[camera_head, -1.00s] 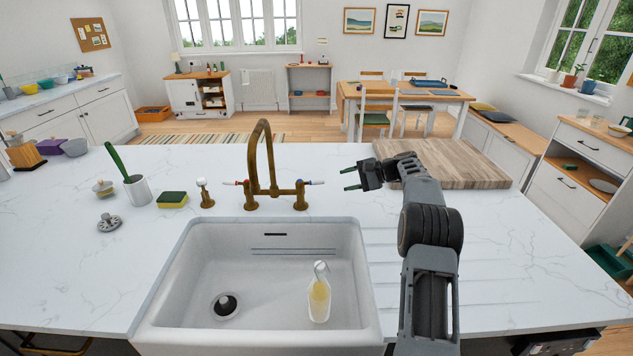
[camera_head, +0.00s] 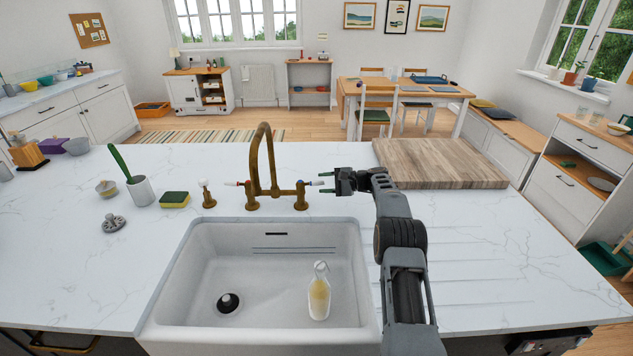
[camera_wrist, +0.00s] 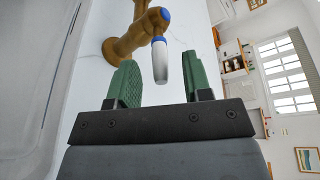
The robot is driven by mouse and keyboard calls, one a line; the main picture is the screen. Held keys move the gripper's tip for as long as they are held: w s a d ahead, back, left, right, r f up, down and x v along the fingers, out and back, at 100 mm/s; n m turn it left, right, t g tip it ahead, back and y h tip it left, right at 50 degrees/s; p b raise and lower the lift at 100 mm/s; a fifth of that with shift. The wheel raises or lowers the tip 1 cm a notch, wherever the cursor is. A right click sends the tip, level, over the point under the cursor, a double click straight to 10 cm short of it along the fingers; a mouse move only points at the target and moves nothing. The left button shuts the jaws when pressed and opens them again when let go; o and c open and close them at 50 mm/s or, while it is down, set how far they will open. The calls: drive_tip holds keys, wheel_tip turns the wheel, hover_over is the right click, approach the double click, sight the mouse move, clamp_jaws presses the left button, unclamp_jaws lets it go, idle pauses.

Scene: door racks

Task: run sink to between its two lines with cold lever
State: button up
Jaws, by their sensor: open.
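The brass bridge tap (camera_head: 264,165) stands behind the white sink (camera_head: 180,285). Its right lever, the cold lever (camera_head: 315,183), has a white handle and a blue mark; in the wrist view the cold lever (camera_wrist: 160,62) reaches in between my open green fingertips, with a gap on both sides. My gripper (camera_head: 327,183) is open at the lever's tip; it also shows in the wrist view (camera_wrist: 158,82). The left lever (camera_head: 238,183) has a red mark. Two dark lines (camera_head: 294,250) run across the sink's back wall. No water is seen in the sink or from the spout.
A wooden board (camera_head: 440,163) lies behind my arm. A sponge (camera_head: 174,199), a brush pot (camera_head: 140,190) and a loose strainer (camera_head: 113,223) are left of the tap.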

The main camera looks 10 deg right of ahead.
sight(310, 184)
drive_tip(key=shift+p+x, duration=0.3)
drive_tip(key=shift+x, duration=1.2)
clamp_jaws()
